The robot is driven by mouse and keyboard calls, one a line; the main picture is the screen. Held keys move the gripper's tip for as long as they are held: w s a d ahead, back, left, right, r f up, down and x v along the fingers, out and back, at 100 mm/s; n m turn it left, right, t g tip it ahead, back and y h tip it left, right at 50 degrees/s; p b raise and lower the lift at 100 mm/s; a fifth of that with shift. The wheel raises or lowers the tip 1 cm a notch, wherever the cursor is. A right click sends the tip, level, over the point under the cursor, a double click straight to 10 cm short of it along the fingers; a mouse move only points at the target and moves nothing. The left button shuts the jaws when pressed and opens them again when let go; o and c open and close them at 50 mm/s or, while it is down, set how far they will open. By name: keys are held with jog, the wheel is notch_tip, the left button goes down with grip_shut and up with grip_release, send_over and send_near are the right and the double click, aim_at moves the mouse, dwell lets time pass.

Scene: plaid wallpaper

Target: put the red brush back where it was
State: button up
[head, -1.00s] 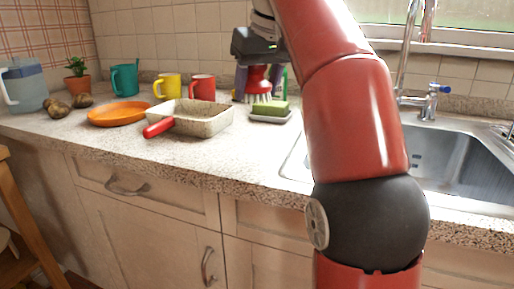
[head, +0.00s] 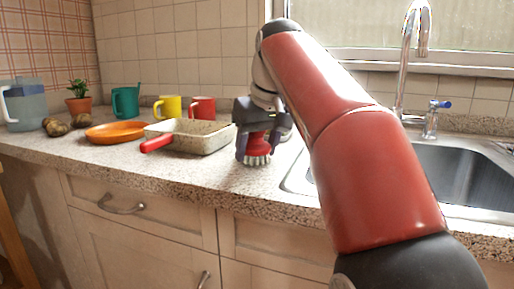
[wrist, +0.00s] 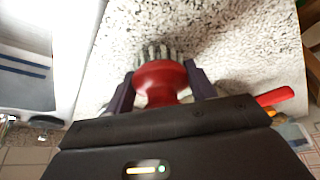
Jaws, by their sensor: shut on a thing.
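The red brush (head: 258,146) has a round red body and pale bristles pointing down. My gripper (head: 256,140) is shut on it, over the counter between the pan and the sink. In the wrist view the brush (wrist: 160,80) sits between the two dark fingers of my gripper (wrist: 160,86), bristles toward the speckled counter. I cannot tell whether the bristles touch the counter. The sponge and its dish seen earlier are mostly hidden behind my gripper and arm.
A beige pan (head: 205,138) with a red handle stands just left of my gripper. An orange plate (head: 114,132), mugs and a plant are farther left. The sink (head: 465,175) lies right, behind my arm. The counter (head: 215,175) in front is clear.

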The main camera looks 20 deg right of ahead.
aim_at(263, 149)
jog(key=shift+f, duration=0.25)
jog(key=o, duration=1)
jog(key=shift+c, duration=0.2)
jog(key=shift+b, duration=0.55)
jog(key=p+v, duration=0.1)
jog(key=v, duration=0.1)
jog(key=p+v, duration=0.1)
jog(key=v, duration=0.1)
jog(key=w+p+v, duration=0.1)
jog(key=v, duration=0.2)
jog(key=shift+d+r+p, duration=0.1)
jog(key=shift+r+p, duration=0.2)
jog(key=shift+p, duration=0.1)
jog(key=shift+s+r, duration=0.2)
jog(key=shift+r, duration=0.15)
